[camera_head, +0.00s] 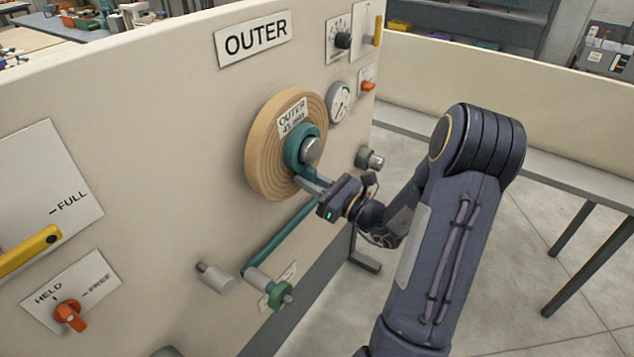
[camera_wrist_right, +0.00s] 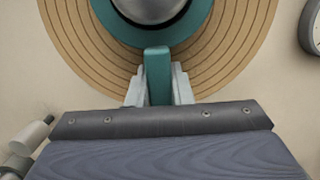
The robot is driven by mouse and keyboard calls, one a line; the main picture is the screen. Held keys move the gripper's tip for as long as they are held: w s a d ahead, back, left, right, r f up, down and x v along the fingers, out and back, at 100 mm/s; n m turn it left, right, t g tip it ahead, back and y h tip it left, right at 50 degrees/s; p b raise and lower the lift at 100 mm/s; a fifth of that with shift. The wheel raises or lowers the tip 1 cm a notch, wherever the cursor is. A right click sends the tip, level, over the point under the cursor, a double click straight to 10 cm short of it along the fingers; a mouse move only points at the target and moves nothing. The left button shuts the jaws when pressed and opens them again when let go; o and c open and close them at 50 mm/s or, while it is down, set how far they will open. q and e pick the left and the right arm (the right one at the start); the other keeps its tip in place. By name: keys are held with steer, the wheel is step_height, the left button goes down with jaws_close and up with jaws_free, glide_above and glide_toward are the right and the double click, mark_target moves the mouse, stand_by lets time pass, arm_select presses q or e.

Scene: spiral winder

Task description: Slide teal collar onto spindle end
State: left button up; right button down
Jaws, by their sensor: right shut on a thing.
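The teal collar (camera_head: 292,150) is a ring with a short tab, upright against the tan spiral coil (camera_head: 262,157) labelled OUTER. The grey metal spindle end (camera_head: 312,151) shows through the ring, so the collar sits around it. My right gripper (camera_head: 308,184) is shut on the collar's tab, just below the ring. In the right wrist view the tab (camera_wrist_right: 158,72) stands between the two pale fingers (camera_wrist_right: 158,95), with the spindle end (camera_wrist_right: 150,8) above it. The collar's back face is hidden, so I cannot tell whether it touches the coil. My left gripper is not in view.
A teal strip (camera_head: 280,236) runs below the gripper to a roller with a green knob (camera_head: 280,294). A grey peg (camera_head: 215,278) and a metal knob (camera_head: 370,159) stick out of the panel nearby. A gauge (camera_head: 340,103) is at the upper right.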

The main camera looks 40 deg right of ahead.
steer(key=shift+w+f+b, duration=0.15)
steer(key=shift+w+b, duration=0.05)
steer(key=shift+b, duration=0.1)
steer(key=c, duration=0.7)
jaws_free()
steer(key=shift+c, duration=0.2)
steer(key=r+v, duration=0.1)
steer(key=v, duration=0.7)
stand_by(0.4)
steer(key=shift+r, duration=0.15)
stand_by(0.3)
